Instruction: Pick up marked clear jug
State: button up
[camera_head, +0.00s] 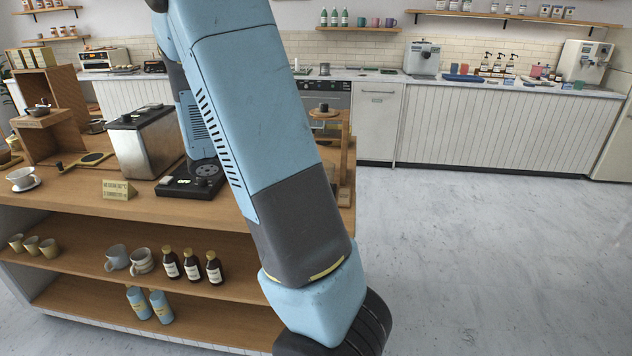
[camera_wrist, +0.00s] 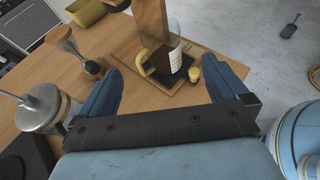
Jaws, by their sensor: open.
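In the head view I cannot make out the jug, and my gripper is out of sight behind my arm.
A small yellowish object (camera_wrist: 194,74) sits right of the jug. In the head view, a wooden stand (camera_head: 345,150) is at the counter's right end. Open floor (camera_head: 490,250) lies right.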

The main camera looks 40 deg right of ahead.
jog(key=x, duration=1.3)
jog(key=shift+s+d+f, duration=0.1)
jog(key=shift+d+f, duration=0.05)
jog(key=shift+c, duration=0.4)
jog(key=c, duration=1.3)
